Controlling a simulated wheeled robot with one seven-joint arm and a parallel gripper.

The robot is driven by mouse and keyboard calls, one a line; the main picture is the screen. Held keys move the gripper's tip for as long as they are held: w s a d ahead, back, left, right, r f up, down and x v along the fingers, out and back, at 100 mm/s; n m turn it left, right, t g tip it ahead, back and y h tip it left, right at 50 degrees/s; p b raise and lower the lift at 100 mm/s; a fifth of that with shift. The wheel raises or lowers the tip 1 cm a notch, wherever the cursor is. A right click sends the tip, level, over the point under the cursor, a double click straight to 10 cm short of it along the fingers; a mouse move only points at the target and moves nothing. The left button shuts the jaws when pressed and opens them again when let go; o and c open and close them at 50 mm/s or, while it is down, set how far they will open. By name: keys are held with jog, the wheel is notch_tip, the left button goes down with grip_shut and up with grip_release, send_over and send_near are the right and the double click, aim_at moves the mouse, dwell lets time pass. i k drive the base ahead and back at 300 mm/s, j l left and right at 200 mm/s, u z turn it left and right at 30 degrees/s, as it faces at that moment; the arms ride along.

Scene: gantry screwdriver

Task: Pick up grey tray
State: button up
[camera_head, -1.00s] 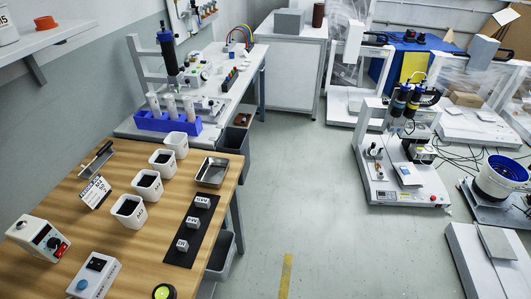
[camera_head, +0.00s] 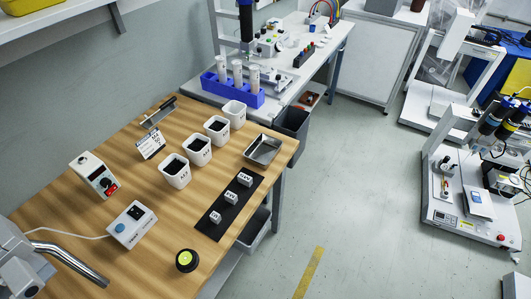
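A shallow grey metal tray (camera_head: 263,149) lies on the wooden table (camera_head: 95,255), near its right edge. It is rectangular, looks empty, and nothing covers it. White cups with dark contents stand in a row to its left. A black mat (camera_head: 230,206) with small white blocks lies just in front of it. My gripper is not clearly in view. A silver metal part with a curved tube (camera_head: 65,262) shows at the lower left, and I cannot tell what it belongs to.
A white control box (camera_head: 131,224), a red-switch box (camera_head: 94,174) and a round black-and-yellow button (camera_head: 187,260) stand on the table. A blue rack (camera_head: 232,89) with cylinders is on the white bench behind. Grey bins (camera_head: 292,124) hang below.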

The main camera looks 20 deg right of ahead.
aim_at(261, 152)
jog(key=i+j+u, duration=0.1)
jog(key=i+j, duration=0.8)
